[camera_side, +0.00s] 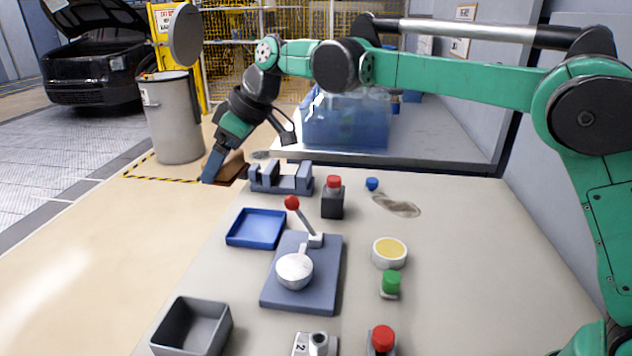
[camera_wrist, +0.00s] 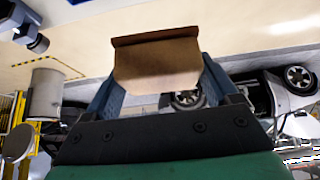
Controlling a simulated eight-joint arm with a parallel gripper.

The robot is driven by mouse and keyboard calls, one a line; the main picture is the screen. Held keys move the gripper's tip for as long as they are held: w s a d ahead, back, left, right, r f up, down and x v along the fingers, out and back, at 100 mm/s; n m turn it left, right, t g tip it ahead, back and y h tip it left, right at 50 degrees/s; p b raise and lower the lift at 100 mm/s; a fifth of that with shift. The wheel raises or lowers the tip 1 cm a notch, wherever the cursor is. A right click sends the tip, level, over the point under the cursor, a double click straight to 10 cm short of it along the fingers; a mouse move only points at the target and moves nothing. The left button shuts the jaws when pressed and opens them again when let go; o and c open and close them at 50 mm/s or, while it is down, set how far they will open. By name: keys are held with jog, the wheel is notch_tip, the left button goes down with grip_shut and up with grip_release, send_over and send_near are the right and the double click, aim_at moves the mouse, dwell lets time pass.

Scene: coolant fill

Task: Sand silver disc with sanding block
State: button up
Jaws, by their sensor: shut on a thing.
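The silver disc (camera_side: 294,270) lies on a blue-grey plate (camera_side: 276,299) in the middle of the side view, next to a lever (camera_side: 302,219) with a red knob. My gripper (camera_side: 217,168) is at the far left edge of the bench, well away from the disc, pointing down. It is shut on a brown sanding block (camera_side: 234,165). In the wrist view the sanding block (camera_wrist: 155,65) sits between the two blue fingers. In the side view the near finger hides part of the block.
A grey slotted holder (camera_side: 281,180) stands close right of my gripper. A blue tray (camera_side: 256,229), a black box with a red button (camera_side: 333,198), a yellow-topped round tin (camera_side: 389,253) and a grey bin (camera_side: 192,327) surround the plate. The bench's right side is mostly clear.

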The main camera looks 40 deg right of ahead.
send_over(303, 266)
jog(key=w+a, duration=0.3)
notch_tip(303, 266, down, 7)
jog(key=shift+a+f, duration=0.1)
jog(key=shift+f, duration=2.75)
jog(key=shift+d+f, duration=0.2)
jog(key=shift+f, duration=0.6)
jog(key=shift+c, duration=0.6)
jog(key=shift+s+d, duration=2.05)
jog(key=shift+s, duration=0.1)
jog(key=w+a, duration=0.4)
jog(key=shift+w+a, duration=0.25)
jog(key=shift+a, duration=0.05)
notch_tip(303, 266, up, 8)
